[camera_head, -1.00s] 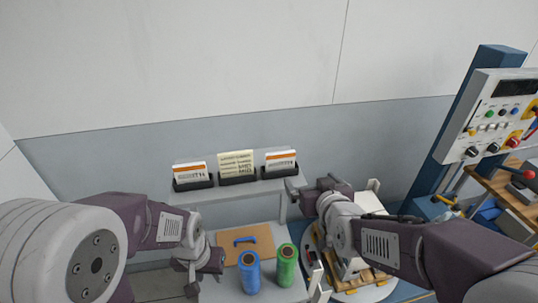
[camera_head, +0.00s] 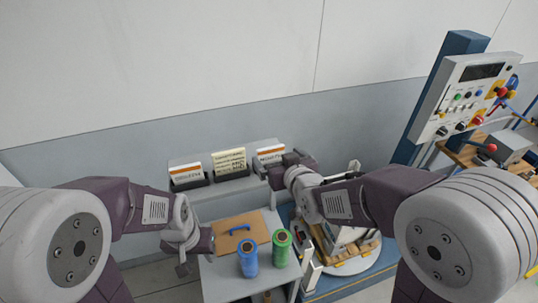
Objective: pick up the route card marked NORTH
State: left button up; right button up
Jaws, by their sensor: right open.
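Three cards stand upright in dark holders on a grey wall shelf. The left card (camera_head: 186,173) is white with an orange band. The middle card (camera_head: 229,162) is cream with dark lines of print. The right card (camera_head: 270,152) is white with an orange band. The print is too small to read, so I cannot tell which one says NORTH. My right gripper (camera_head: 267,173) is open in front of the right card's holder and hides part of it; I cannot tell if it touches. My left gripper (camera_head: 183,264) hangs low, left of the small table, apart from the cards; its jaws are unclear.
Below the shelf, a small table (camera_head: 222,289) bears a brown board (camera_head: 256,226) with a blue handle (camera_head: 237,229), a blue spool (camera_head: 247,260) and a green spool (camera_head: 281,250). A loaded round turntable (camera_head: 352,268) is to its right. A control panel (camera_head: 466,93) stands far right.

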aim_at(271, 149)
jog(key=shift+w+p, duration=0.95)
jog(key=shift+p, duration=0.05)
jog(key=x, duration=0.1)
jog(key=p+x, duration=0.1)
jog(key=x, duration=0.1)
jog(key=shift+a+f, duration=0.15)
jog(key=shift+a, duration=0.2)
jog(key=shift+w+f, duration=0.1)
jog(key=shift+w, duration=0.1)
jog(key=shift+d, duration=0.15)
jog(key=shift+c, duration=0.9)
jog(key=shift+s+d, duration=0.1)
jog(key=shift+s, duration=0.05)
jog(key=c, duration=1)
jog(key=shift+c, duration=0.7)
